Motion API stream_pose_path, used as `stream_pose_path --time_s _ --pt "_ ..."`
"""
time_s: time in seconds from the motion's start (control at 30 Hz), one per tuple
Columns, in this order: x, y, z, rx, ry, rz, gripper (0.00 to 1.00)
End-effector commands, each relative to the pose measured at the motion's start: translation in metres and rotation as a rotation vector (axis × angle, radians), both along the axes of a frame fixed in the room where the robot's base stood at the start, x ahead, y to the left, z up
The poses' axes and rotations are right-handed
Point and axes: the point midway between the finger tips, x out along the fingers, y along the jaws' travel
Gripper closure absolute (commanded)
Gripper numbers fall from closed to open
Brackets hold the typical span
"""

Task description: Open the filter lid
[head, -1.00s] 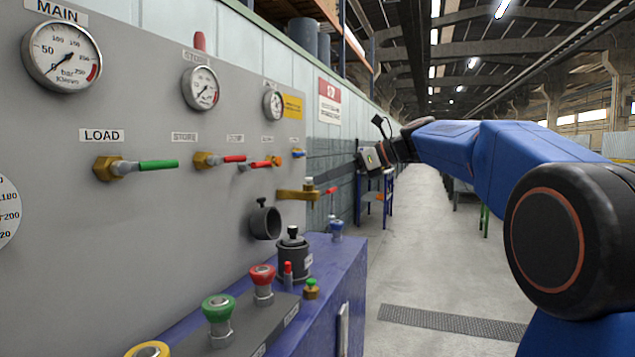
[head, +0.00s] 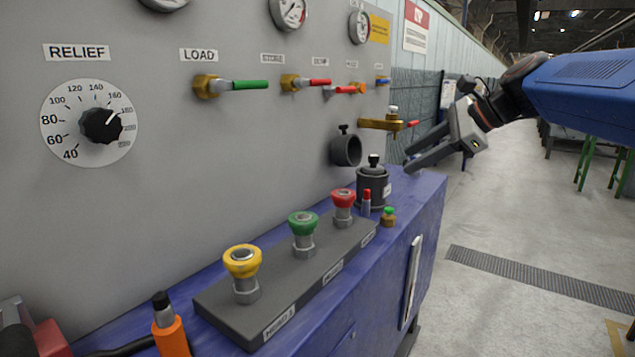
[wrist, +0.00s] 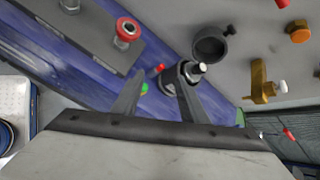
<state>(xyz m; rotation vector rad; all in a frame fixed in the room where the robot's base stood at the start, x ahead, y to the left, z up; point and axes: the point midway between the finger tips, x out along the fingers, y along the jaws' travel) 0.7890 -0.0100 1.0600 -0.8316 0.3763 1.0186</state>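A dark grey canister with a black knob on its lid (head: 373,185) stands upright on the blue bench, near its far end. I take this for the filter; its lid appears seated on top. The canister also shows in the wrist view (wrist: 178,78), just beyond the right finger, which hides part of it. My gripper (head: 408,160) is open and empty, right of the canister and higher than it, with fingers pointing left and down. In the wrist view the fingers (wrist: 158,95) are spread apart, with nothing between them in their grasp.
A dark cup-shaped fitting (head: 346,150) juts from the panel above the canister. A brass valve (head: 380,124) sits farther along. A red-capped marker-like item (head: 366,202), a small green-topped brass fitting (head: 388,217) and a red knob (head: 343,199) stand close by.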

Motion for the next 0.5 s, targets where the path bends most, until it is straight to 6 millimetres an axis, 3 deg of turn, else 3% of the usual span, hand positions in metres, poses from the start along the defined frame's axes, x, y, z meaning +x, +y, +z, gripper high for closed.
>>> stream_pose_path --time_s 0.03,0.2,0.5 --pt "-0.021 0.004 -0.016 -0.076 -0.028 0.049 0.60" --pt "-0.082 0.004 -0.073 -0.350 -0.128 0.241 0.60" --pt "-0.188 -0.015 -0.176 -0.806 -0.280 0.667 0.60"
